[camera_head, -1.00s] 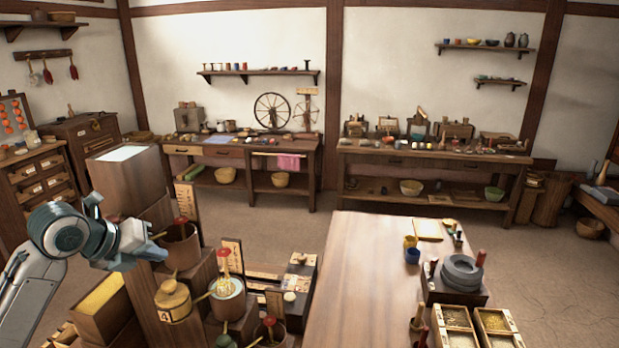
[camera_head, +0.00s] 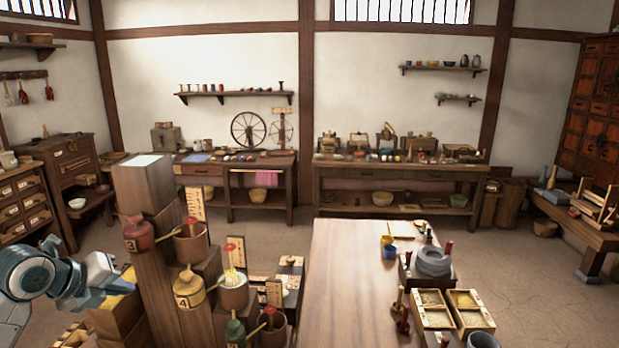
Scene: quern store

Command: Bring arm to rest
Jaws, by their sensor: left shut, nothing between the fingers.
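My left arm comes in at the lower left edge of the head view. Its gripper (camera_head: 122,281) points right, shut and empty, a little left of the stepped wooden stand. It appears apart from the red jar (camera_head: 138,234) marked 3 and the yellow jar (camera_head: 189,290) marked 4 on that stand. My right arm and gripper are not in view.
The stepped stand (camera_head: 160,285) carries jars and round wooden tubs close to my left gripper. A long table (camera_head: 345,285) with a grey stone quern (camera_head: 433,262) and grain boxes (camera_head: 470,318) stands to the right. Open floor lies beyond, before the wall benches.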

